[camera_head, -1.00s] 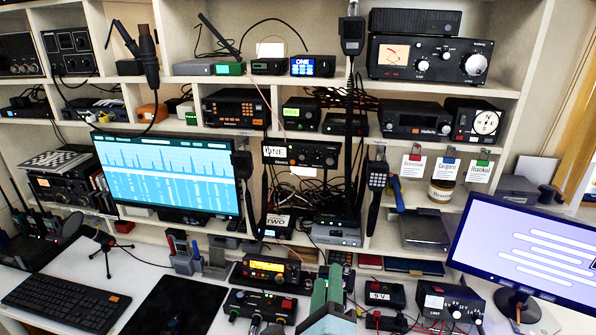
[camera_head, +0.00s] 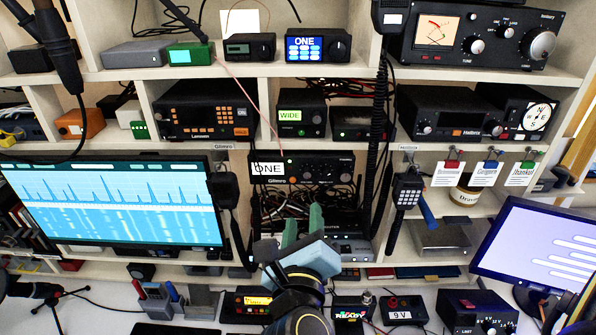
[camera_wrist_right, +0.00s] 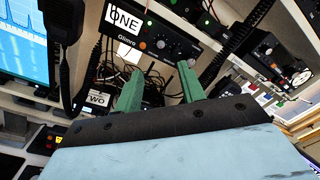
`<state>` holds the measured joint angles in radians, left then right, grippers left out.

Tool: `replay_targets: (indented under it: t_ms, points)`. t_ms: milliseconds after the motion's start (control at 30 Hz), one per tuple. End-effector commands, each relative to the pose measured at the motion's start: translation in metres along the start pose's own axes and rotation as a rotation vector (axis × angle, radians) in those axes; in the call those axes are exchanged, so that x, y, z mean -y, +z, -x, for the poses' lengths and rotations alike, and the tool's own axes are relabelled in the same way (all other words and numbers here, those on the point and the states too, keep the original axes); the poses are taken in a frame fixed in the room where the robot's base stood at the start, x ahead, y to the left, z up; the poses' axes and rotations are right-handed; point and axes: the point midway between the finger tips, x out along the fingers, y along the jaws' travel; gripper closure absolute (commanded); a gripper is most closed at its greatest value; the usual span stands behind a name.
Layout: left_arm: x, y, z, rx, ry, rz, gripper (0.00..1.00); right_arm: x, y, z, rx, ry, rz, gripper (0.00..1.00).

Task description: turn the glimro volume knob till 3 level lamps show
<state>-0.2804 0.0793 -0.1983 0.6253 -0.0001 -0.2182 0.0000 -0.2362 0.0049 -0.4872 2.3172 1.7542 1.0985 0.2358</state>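The Glimro radio (camera_head: 303,168) is a dark box on the middle shelf, with a white "ONE" card (camera_head: 268,169) at its left. In the right wrist view the radio (camera_wrist_right: 168,45) shows with its name, small knobs and an orange light (camera_wrist_right: 143,45). I cannot tell how many level lamps are lit. My right gripper (camera_head: 302,219) is open and empty, below and in front of the radio. Its green fingers (camera_wrist_right: 158,71) point up towards the radio front in the wrist view, with a gap between them and apart from the knobs. My left gripper is not in view.
A handset (camera_head: 224,190) hangs left of the radio, and a keypad handset (camera_head: 407,191) hangs to the right. A dark coiled cord (camera_head: 378,150) hangs right of the radio. Cables and a grey box fill the shelf space below. A blue-lit monitor (camera_head: 115,205) stands left.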

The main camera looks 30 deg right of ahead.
Motion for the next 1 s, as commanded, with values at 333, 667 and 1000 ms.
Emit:
replay_targets:
  t_ms: [333, 667, 1000]
  points:
    - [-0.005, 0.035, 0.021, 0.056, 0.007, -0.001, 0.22, 0.003, 0.003, -0.073, 0.002, -0.005, 0.002, 0.6]
    - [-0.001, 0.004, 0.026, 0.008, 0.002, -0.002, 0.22, 0.001, 0.001, -0.115, 0.001, -0.002, 0.0, 0.6]
    - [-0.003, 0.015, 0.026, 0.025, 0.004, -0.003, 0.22, 0.001, 0.0, -0.119, 0.0, -0.001, -0.001, 0.6]
